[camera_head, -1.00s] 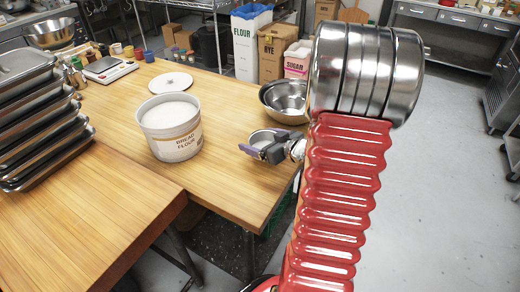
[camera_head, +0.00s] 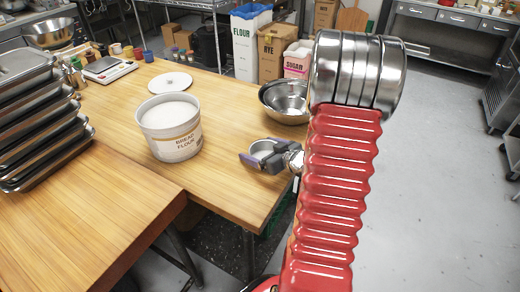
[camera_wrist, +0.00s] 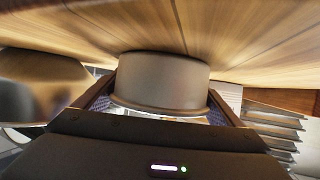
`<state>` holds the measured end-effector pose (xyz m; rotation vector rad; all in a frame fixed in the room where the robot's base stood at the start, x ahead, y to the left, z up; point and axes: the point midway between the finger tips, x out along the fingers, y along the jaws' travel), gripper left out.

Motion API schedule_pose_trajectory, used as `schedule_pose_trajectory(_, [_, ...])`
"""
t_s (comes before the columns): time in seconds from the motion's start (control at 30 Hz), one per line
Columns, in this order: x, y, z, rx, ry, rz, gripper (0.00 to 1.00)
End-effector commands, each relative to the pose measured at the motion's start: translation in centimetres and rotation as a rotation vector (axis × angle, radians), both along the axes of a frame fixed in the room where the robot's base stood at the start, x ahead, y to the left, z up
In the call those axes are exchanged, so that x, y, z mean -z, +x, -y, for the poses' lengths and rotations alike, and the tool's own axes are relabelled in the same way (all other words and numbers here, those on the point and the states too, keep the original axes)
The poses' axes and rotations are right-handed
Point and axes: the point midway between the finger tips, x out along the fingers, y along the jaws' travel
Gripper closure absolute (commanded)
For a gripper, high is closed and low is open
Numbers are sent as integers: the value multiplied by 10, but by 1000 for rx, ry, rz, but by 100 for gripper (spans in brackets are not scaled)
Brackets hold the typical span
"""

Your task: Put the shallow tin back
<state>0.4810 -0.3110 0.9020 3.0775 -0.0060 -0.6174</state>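The shallow tin (camera_head: 262,146) is a small, round, pale metal tin near the right edge of the wooden table. My gripper (camera_head: 259,151), with purple-lined fingers, is shut on it from the front right, one finger on each side. In the wrist view the tin (camera_wrist: 161,80) fills the space between the two fingers, its rim toward the camera's lower side. Its base is close to the wood, but I cannot tell whether it touches. Part of the tin is hidden behind the gripper in the head view.
A steel bowl (camera_head: 286,101) stands just behind the tin. A bread flour tub (camera_head: 171,142) stands to the left, with a white lid (camera_head: 171,81) behind it. Stacked trays (camera_head: 38,150) are at far left. The table (camera_head: 225,185) is bare between tub and gripper.

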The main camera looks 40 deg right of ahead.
Motion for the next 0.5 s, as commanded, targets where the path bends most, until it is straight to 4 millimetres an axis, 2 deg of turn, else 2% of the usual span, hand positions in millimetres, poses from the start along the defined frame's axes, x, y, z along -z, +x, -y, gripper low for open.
schedule_pose_trajectory(0.13, [0,0,0,0,0,0,0])
schedule_pose_trajectory(0.5, [-3,-2,0,0,0,0,0])
